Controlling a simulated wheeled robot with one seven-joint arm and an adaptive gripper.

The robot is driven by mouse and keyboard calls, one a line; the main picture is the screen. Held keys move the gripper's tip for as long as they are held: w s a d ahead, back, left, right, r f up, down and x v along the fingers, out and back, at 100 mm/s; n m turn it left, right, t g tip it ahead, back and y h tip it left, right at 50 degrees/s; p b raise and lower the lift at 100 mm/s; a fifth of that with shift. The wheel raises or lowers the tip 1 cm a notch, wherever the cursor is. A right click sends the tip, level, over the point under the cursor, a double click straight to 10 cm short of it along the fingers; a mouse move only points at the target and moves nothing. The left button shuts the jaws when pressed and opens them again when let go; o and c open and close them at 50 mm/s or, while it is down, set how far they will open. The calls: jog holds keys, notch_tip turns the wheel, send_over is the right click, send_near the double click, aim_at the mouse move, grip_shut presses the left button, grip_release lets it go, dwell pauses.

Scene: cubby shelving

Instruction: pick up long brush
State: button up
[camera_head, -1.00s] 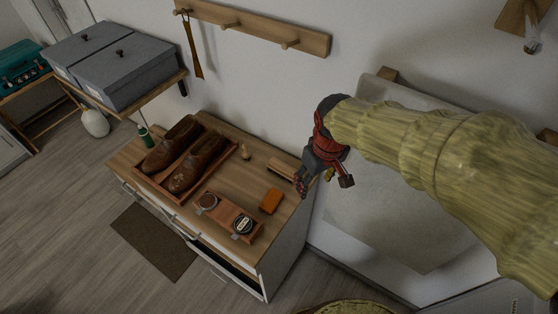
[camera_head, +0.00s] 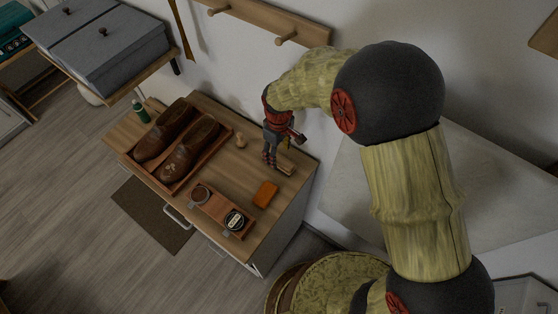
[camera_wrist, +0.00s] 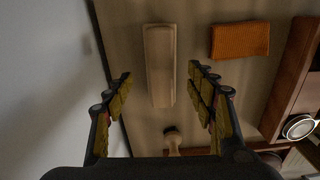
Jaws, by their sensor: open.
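The long brush, with a pale wooden back (camera_wrist: 160,65), lies on the cabinet top. In the wrist view it lies lengthwise between and ahead of my fingers. In the head view its near end (camera_head: 287,170) shows beside my gripper (camera_head: 270,160), which hides the rest. My gripper (camera_wrist: 162,95) is open, pointing down above the brush, with nothing between its fingers. Whether the fingertips touch the cabinet top cannot be told.
A wooden tray holds polish tins (camera_head: 235,219). Brown shoes (camera_head: 188,150) sit in another tray. A small brush (camera_head: 240,141) stands near the wall. The wall (camera_wrist: 50,90) is close on one side.

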aim_at(279, 158)
notch_tip(279, 158, down, 4)
jog(key=shift+r+b, duration=0.2)
jog(key=shift+b, duration=0.1)
jog(key=shift+s, duration=0.1)
jog(key=c, duration=0.3)
jog(key=c, duration=1)
